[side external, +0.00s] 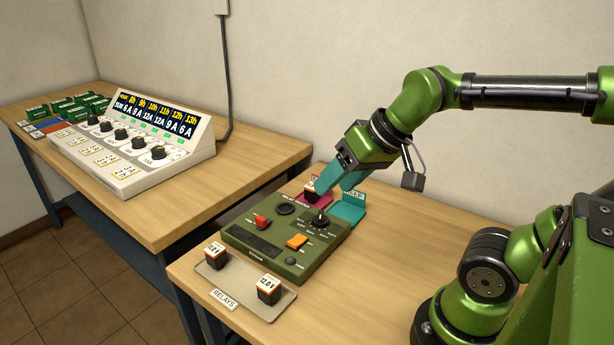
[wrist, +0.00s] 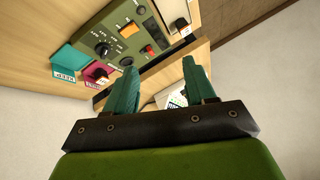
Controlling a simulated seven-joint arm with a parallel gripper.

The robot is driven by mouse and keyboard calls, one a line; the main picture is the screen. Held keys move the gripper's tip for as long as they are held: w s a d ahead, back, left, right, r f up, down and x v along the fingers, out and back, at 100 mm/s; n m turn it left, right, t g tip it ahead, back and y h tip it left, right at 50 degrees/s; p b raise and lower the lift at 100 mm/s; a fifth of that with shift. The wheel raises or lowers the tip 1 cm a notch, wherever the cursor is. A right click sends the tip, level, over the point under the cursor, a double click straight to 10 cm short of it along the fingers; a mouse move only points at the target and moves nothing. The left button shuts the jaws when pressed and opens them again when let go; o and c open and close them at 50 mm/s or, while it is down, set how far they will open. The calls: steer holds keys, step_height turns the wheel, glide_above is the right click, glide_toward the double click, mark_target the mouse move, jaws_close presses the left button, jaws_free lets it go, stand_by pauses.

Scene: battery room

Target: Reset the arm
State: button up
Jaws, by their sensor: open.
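My gripper (side external: 330,183) has teal fingers and points down toward the far end of the green relay tester. In the wrist view, its two fingers (wrist: 160,78) stand apart with nothing between them. A pink tray (side external: 325,199) lies partly hidden behind the fingers, with a relay (side external: 309,190) in it. In the wrist view, the pink tray (wrist: 88,67) and its relay show left of the fingers. A teal tray (side external: 348,209) with a label reading KEEP sits beside the pink one. How high the fingers are above the trays is hard to tell.
The green tester (side external: 285,231) has a dial, a red switch and an orange button. A tray labelled RELAYS (side external: 245,292) at the front holds two relays (side external: 215,255). A white console (side external: 140,150) stands on another table. The wood right of the tester is clear.

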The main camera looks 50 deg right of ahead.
steer(key=shift+s+a+f, duration=0.25)
steer(key=shift+s+a, duration=0.05)
steer(key=shift+s, duration=0.25)
steer(key=shift+s+a+f, duration=0.25)
steer(key=shift+s, duration=0.3)
stand_by(0.6)
